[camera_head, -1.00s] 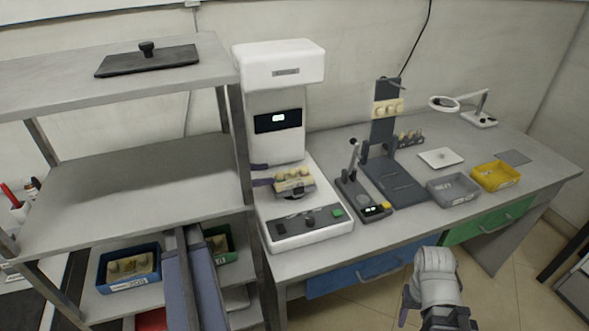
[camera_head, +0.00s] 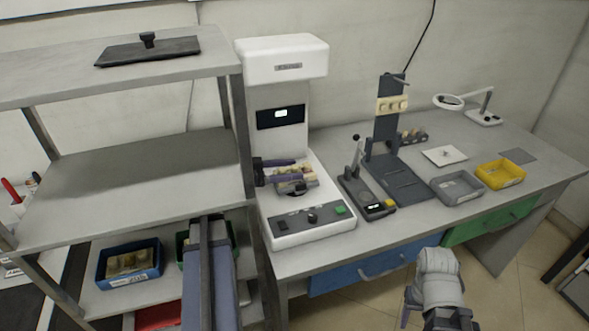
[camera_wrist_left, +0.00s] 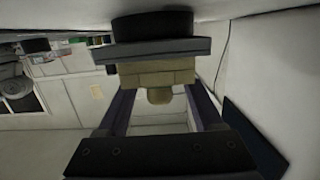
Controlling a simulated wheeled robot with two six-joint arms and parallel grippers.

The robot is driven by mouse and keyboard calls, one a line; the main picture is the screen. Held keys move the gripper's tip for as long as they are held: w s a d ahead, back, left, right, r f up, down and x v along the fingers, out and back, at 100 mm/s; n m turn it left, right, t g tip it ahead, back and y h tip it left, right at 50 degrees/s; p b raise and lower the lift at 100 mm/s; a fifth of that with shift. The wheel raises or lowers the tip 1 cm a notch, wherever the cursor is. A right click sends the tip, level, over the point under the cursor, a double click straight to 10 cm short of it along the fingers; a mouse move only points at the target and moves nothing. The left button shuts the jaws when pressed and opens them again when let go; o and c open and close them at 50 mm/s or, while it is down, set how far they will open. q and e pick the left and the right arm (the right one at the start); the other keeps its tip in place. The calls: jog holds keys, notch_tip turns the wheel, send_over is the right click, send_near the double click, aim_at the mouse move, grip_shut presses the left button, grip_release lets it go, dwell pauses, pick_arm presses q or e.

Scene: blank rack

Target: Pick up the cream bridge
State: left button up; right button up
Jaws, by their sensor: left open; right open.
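A cream bridge (camera_head: 311,181) with rounded bumps sits on the stage of the white machine. It also shows in the left wrist view as a cream block with a rounded knob (camera_wrist_left: 160,96), against a grey plate and a black disc. My left gripper (camera_head: 296,170) is open, its purple fingers reaching over the bridge. In the left wrist view the fingers lie to either side of the knob, apart from it. The gripper partly hides the bridge in the head view. My right gripper (camera_head: 408,302) is low at the front of the bench, empty and mostly hidden by its wrist.
The white machine (camera_head: 286,62) overhangs the stage, and the metal rack (camera_head: 135,190) stands close at left. A dark stand (camera_head: 386,130) holds another cream piece (camera_head: 392,104). A blue bin (camera_head: 128,278) on the rack holds cream pieces. Grey (camera_head: 456,188) and yellow (camera_head: 500,174) trays stand right.

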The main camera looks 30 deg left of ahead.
pick_arm(q)
grip_shut()
dwell(0.3)
dwell(0.4)
jog(key=shift+r+p, duration=0.95)
jog(key=f+v, duration=0.2)
jog(key=v, duration=1.6)
jog(key=shift+f, duration=0.6)
